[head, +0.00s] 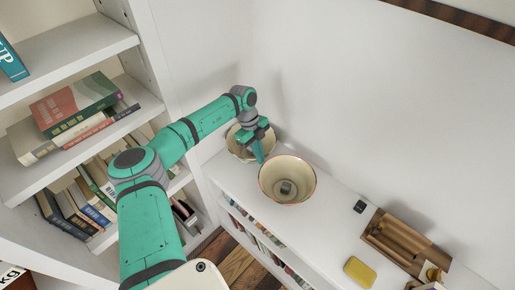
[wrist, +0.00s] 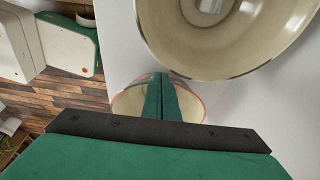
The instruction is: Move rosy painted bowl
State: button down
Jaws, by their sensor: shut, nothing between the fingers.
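The rosy painted bowl is most likely the cream bowl with a pinkish-red rim behind my fingers in the wrist view (wrist: 128,103). My gripper (head: 259,160) is shut and empty. Its closed fingers (wrist: 162,97) overlap that bowl in the wrist view; whether they touch it I cannot tell.
The shelf top (head: 325,215) is clear just right of the second bowl. Further right are a small black item (head: 360,207), a wooden tray (head: 407,237) and a yellow block (head: 360,272). A wall runs behind. A tall bookcase (head: 75,45) stands at the left.

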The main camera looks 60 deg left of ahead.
jog(key=shift+x, duration=1.55)
